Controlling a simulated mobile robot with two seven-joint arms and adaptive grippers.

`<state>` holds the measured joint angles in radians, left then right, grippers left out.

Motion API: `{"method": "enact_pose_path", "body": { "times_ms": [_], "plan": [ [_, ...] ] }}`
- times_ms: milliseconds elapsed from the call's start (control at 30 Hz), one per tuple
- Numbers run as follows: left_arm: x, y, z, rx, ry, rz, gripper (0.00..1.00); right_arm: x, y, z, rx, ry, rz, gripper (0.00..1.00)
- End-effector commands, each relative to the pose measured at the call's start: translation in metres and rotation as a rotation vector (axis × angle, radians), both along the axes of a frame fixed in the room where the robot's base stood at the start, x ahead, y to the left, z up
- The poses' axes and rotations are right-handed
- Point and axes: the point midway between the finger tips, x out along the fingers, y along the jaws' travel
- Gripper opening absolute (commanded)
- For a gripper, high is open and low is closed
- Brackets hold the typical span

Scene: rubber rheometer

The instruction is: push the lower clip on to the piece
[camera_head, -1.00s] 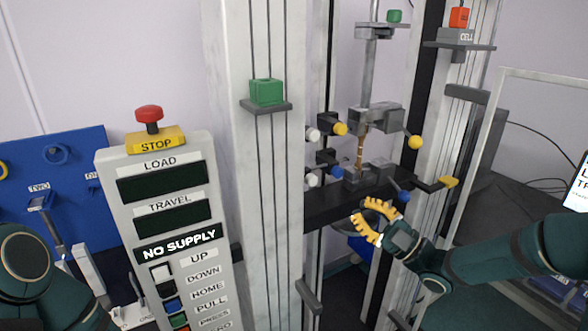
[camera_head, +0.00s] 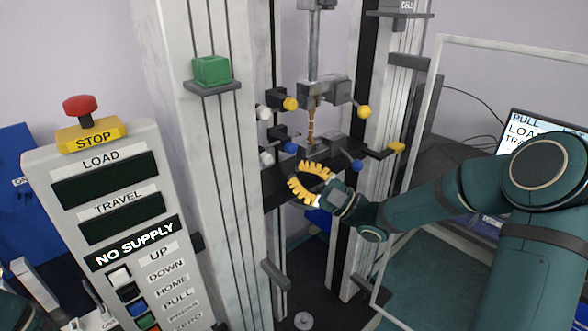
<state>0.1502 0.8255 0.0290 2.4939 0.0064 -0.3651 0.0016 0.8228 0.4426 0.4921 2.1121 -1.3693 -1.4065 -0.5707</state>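The piece (camera_head: 311,126) is a thin, upright golden-brown strip. Its top meets the upper clip (camera_head: 318,92), a grey block with yellow knobs. Its bottom end is at the lower clip (camera_head: 328,147), a grey block with blue knobs on the black crossbar; whether the jaws touch it is too small to tell. My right gripper (camera_head: 297,175), with yellow ribbed fingers, is open and empty. It appears just below and in front of the lower clip, fingertips toward the left. My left gripper is out of view; only a bit of dark arm shows at the bottom left.
The control panel (camera_head: 118,200) with a red stop button (camera_head: 82,107) stands at the left and reads NO SUPPLY. A pale column (camera_head: 215,180) with a green block (camera_head: 211,70) stands left of the clips. A light frame (camera_head: 424,130) and a monitor (camera_head: 540,125) are at the right.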

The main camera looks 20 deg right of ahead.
Motion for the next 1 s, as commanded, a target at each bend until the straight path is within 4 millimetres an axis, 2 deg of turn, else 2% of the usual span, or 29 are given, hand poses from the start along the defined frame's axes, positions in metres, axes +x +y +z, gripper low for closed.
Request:
{"method": "enact_pose_path", "body": {
  "times_ms": [200,433,867,1000],
  "plan": [
    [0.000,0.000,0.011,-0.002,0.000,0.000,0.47,0.023,0.028,0.020,0.001,-0.001,0.004,0.00],
    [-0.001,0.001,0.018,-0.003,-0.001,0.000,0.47,0.040,0.048,0.032,0.001,0.000,0.001,0.00],
    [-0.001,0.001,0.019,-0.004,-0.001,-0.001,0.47,0.046,0.054,0.035,0.001,0.001,0.000,0.00],
    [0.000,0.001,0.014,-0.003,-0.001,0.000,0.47,0.049,0.045,0.033,0.000,-0.002,-0.003,0.00]
  ]
}}
